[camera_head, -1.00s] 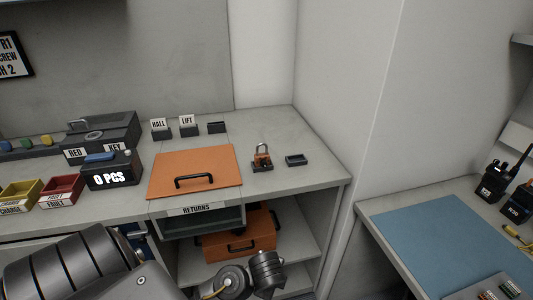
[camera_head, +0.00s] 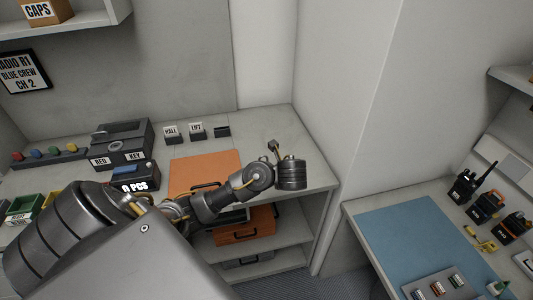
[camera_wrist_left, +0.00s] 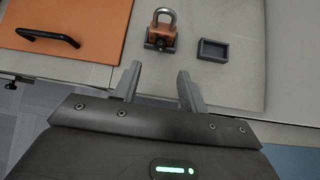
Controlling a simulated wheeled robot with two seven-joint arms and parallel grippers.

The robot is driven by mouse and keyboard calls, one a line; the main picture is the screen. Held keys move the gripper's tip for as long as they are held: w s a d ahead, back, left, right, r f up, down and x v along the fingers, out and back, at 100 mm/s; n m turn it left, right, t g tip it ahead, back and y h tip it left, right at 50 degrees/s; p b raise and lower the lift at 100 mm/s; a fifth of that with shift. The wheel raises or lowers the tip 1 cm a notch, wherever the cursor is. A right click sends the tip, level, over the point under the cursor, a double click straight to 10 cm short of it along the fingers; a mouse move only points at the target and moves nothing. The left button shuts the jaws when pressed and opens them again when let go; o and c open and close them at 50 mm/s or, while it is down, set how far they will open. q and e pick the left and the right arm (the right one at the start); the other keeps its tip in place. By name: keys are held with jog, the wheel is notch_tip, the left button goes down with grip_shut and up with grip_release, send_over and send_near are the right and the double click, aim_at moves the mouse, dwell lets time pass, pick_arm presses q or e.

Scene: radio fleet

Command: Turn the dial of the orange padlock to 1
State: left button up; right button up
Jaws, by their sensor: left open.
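The orange padlock (camera_wrist_left: 162,35) stands upright with its steel shackle on top, on a small dark base near the counter's front edge in the left wrist view. Its dial is too small to read. In the head view my left arm hides it. My left gripper (camera_wrist_left: 158,78) is open and empty, its two fingers apart and pointing toward the padlock, a little short of it. In the head view the fingers are mostly hidden by my wrist. My right gripper is in neither view.
A small dark tray (camera_wrist_left: 212,50) lies right of the padlock. An orange panel with a black handle (camera_wrist_left: 70,22) lies left of it. A grey wall rises beyond the counter's right end. A table with a blue mat (camera_head: 425,250) and several radios stands at right.

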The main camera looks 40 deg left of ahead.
pick_arm(q)
jog(key=x, duration=0.9)
jog(key=shift+w+a+f, duration=0.15)
jog(key=shift+a+f, duration=0.05)
jog(key=shift+f, duration=0.1)
grip_shut()
